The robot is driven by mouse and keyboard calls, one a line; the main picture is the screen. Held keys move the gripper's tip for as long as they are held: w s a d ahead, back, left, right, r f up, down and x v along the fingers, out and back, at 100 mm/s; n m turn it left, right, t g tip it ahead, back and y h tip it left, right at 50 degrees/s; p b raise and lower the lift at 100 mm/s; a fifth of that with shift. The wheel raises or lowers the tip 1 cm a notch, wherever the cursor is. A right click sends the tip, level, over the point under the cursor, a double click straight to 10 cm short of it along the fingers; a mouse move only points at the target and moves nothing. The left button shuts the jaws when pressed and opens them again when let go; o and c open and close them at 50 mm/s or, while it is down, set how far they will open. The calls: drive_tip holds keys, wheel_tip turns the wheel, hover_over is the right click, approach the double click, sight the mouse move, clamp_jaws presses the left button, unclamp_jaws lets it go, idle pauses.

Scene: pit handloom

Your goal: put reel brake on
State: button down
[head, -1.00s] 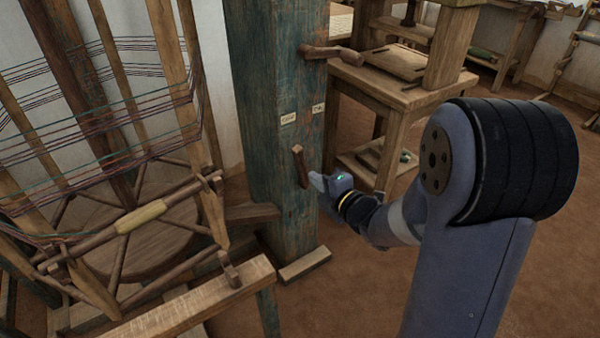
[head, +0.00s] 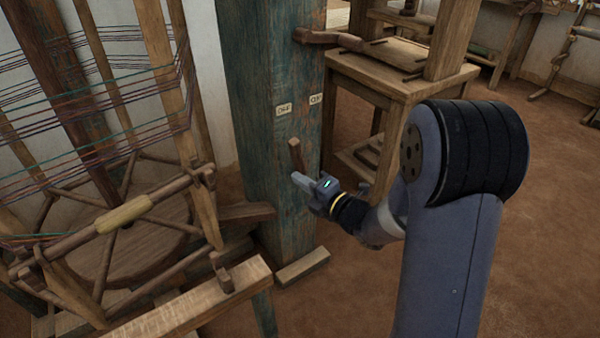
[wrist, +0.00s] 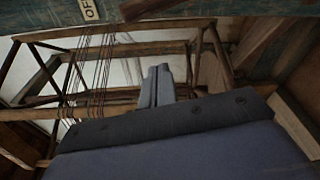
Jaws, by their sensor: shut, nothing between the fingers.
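The reel brake lever (head: 296,154) is a short brown wooden handle on the blue-green post (head: 264,150). It points up and leans slightly left, toward the OFF label (head: 283,109). The ON label (head: 316,99) is to the right, by the post's edge. My gripper (head: 298,180) is shut and empty, its tips pointing left across the lever's lower end, which they hide. I cannot tell whether they touch it. In the wrist view, my shut fingers (wrist: 158,80) point toward the reel frame, and the OFF label (wrist: 89,10) shows at the top edge.
The warp reel (head: 120,215) with coloured threads stands left of the post. A wooden peg handle (head: 325,37) juts from the post higher up. A light beam (head: 190,300) lies in front. A wooden table (head: 400,85) stands behind my arm. Open floor is at right.

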sight(296, 155)
drive_tip(key=b+x, duration=0.2)
drive_tip(key=x, duration=0.7)
drive_tip(key=shift+w+d+r, duration=0.2)
drive_tip(key=shift+d, duration=0.45)
drive_tip(key=shift+w+d+r, duration=0.15)
drive_tip(key=shift+w+d, duration=0.1)
drive_tip(key=shift+d, duration=0.35)
drive_tip(key=shift+w+d+r, duration=0.2)
drive_tip(key=shift+d, duration=0.45)
drive_tip(key=shift+d, duration=0.1)
drive_tip(key=shift+w+d+r+m, duration=0.25)
drive_tip(key=shift+w+d+m, duration=0.05)
drive_tip(key=shift+d, duration=0.05)
drive_tip(key=w+d+m+p, duration=0.1)
drive_tip(key=w+d+m, duration=0.3)
drive_tip(key=d, duration=0.3)
drive_tip(key=shift+w+r+m+t+y, duration=0.3)
drive_tip(key=shift+w+r+m, duration=0.1)
drive_tip(key=shift+w, duration=0.05)
drive_tip(key=shift+d, duration=0.2)
